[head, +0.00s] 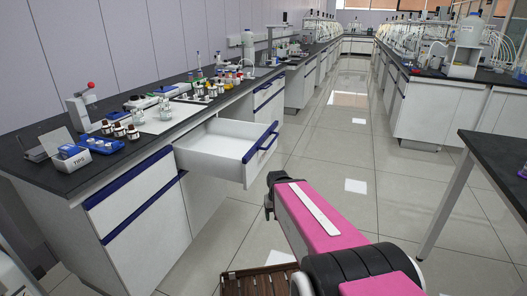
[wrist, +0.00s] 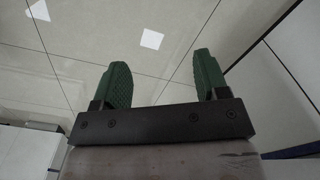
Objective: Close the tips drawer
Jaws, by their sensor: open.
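One white drawer (head: 222,148) is pulled out of the left-hand bench in the head view. It looks empty and has a dark blue handle strip (head: 262,143) along its front; I can read no label on it. My gripper (wrist: 162,66) shows in the wrist view with its two green fingers apart and nothing between them, above the tiled floor. In the head view my pink arm reaches towards the open drawer, its dark end just right of and below the drawer front. The fingers cannot be made out there. I see no contact with the drawer.
The bench top (head: 52,186) holds a box marked TIPS (head: 73,158), a blue rack (head: 100,144) and several bottles. Shut drawers with blue handles (head: 145,208) lie left of the open one. A dark table (head: 500,160) stands at right. The tiled aisle (head: 330,135) between is clear.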

